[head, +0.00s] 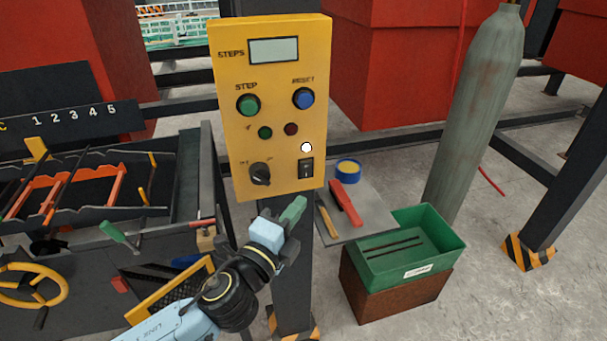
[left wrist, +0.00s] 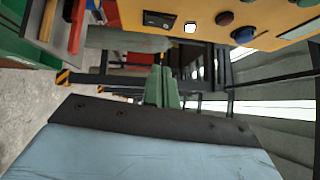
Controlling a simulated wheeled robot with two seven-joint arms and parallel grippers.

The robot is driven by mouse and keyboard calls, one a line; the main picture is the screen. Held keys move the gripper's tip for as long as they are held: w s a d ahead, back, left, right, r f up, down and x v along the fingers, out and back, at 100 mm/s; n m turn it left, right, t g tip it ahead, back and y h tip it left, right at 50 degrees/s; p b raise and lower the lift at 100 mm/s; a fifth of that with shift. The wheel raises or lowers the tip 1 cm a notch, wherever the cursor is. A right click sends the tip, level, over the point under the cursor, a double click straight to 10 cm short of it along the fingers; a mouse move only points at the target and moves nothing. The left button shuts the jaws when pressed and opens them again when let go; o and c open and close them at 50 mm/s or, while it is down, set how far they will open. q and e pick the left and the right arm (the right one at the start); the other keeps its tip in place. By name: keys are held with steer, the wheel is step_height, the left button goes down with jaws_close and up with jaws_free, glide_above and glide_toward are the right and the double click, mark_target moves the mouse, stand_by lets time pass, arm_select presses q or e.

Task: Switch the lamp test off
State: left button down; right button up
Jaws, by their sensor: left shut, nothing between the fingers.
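The yellow control box (head: 232,130) stands on a dark post. Its black rocker switch (head: 306,169) is at the lower right, under a small round lamp (head: 306,147) that looks bright white. No lamp test label is readable, and I cannot tell the rocker's position. In the left wrist view the rocker (left wrist: 158,19) and the white lamp (left wrist: 190,28) show at the top edge. My left gripper (head: 294,210), with green fingers, is shut and empty just below the box, apart from the rocker. Its fingers also show in the left wrist view (left wrist: 161,87). My right gripper is out of view.
The box also has a black rotary knob (head: 260,174), a green STEP button (head: 248,104), a blue RESET button (head: 303,98) and a display (head: 273,50). A grey shelf (head: 365,205) with tools and a green bin (head: 440,262) stand to the right.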

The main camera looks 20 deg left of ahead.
mark_target(306, 170)
arm_select(q)
steer(key=shift+w+a+r+p, duration=0.15)
steer(key=shift+w+a, duration=0.05)
steer(key=shift+w, duration=1.25)
steer(key=shift+w+a+r+p, duration=0.15)
steer(key=shift+w+p, duration=0.05)
steer(key=shift+w, duration=1.2)
steer(key=shift+w+a+r+p, duration=0.15)
steer(key=shift+w+a, duration=0.05)
steer(key=shift+w, duration=1.25)
